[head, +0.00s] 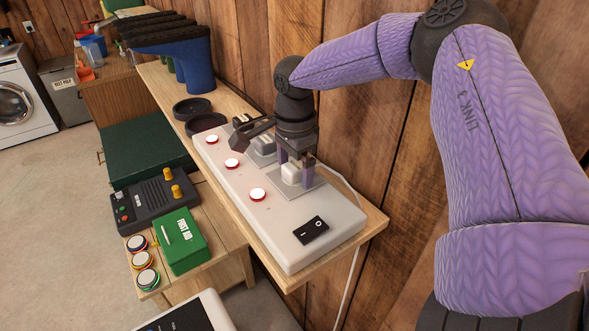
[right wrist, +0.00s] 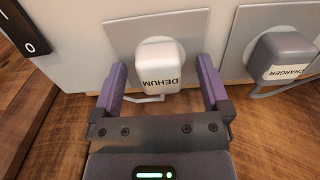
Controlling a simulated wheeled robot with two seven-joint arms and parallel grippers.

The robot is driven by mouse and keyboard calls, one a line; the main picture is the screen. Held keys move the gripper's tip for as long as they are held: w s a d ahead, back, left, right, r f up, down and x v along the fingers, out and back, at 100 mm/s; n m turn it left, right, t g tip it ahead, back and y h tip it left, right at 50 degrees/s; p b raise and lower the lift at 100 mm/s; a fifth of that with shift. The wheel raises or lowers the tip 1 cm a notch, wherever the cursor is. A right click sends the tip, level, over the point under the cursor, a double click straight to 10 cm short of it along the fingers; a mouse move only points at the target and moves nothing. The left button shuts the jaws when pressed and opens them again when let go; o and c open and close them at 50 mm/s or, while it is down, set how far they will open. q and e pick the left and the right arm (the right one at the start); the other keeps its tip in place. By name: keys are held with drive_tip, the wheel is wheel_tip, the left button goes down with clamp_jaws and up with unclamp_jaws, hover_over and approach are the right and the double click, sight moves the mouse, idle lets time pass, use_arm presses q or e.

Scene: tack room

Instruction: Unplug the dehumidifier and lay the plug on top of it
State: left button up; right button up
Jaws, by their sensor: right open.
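The white plug labelled DEHUM (right wrist: 159,68) sits in its socket plate on the white power strip (head: 334,240). It also shows in the head view (head: 291,174). My right gripper (head: 296,168) is at this plug, with its purple fingers (right wrist: 160,90) open on either side. Gaps show between the fingers and the plug. A cord runs from the plug's lower side. A white box with a dark panel (head: 214,308) is cut off at the bottom of the head view; I cannot tell whether it is the dehumidifier. My left gripper is not in view.
A grey plug labelled CHARGER (right wrist: 283,56) sits in the neighbouring socket. The strip has a black rocker switch (head: 311,230) and red-ringed lights. It lies on a wooden shelf (head: 373,222) against a plank wall. A green first aid box (head: 181,242) stands lower left.

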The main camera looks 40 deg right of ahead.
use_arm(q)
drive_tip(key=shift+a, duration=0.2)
use_arm(e)
drive_tip(key=shift+c, duration=0.9)
clamp_jaws()
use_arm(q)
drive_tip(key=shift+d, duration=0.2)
use_arm(e)
drive_tip(key=shift+r, duration=0.1)
